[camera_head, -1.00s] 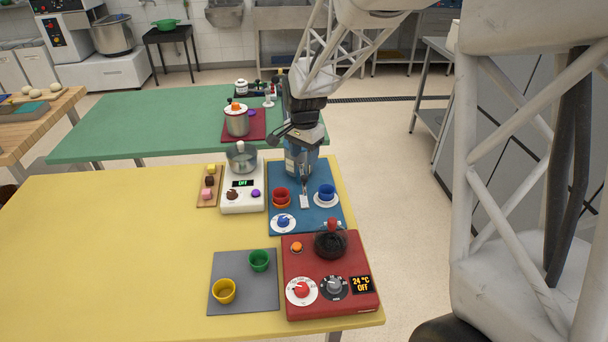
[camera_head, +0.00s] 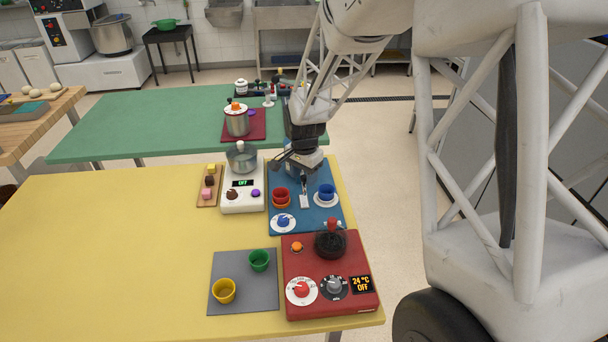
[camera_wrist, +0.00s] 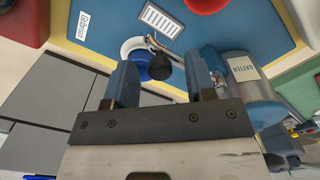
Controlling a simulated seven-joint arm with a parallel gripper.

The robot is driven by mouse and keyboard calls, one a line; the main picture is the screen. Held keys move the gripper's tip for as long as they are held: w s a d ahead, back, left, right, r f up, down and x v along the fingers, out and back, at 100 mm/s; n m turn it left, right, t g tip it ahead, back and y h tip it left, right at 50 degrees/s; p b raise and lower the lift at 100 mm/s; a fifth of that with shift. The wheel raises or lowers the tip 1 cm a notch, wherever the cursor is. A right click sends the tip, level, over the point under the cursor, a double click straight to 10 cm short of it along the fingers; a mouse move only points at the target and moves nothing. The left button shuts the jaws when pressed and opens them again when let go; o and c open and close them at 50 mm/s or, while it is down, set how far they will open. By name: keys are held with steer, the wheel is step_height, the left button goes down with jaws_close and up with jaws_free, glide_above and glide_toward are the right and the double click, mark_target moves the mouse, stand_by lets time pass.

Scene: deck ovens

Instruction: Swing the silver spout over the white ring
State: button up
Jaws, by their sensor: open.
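In the wrist view the spout (camera_wrist: 156,43) has a black round knob (camera_wrist: 160,67) close by. The white ring (camera_head: 327,204) lies right of the plate, with a blue cup (camera_head: 327,191) on it. My gripper (camera_wrist: 161,82) is open, with the knob seen between its fingers; whether they touch it I cannot tell.
A red cup (camera_head: 281,194) on an orange ring and a blue dial (camera_head: 283,222) are on the mat's left side. A red heater (camera_head: 320,265) stands in front, a white scale with a pot (camera_head: 242,160) to the left. The yellow table's left side is clear.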

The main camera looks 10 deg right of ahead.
jaws_close()
steer(key=shift+d, duration=0.1)
stand_by(0.4)
steer(key=w+d+n, duration=0.2)
steer(key=d+n, duration=0.4)
steer(key=n, duration=0.1)
steer(key=shift+n, duration=0.4)
steer(key=shift+w+d, duration=0.1)
steer(key=shift+w, duration=0.05)
jaws_free()
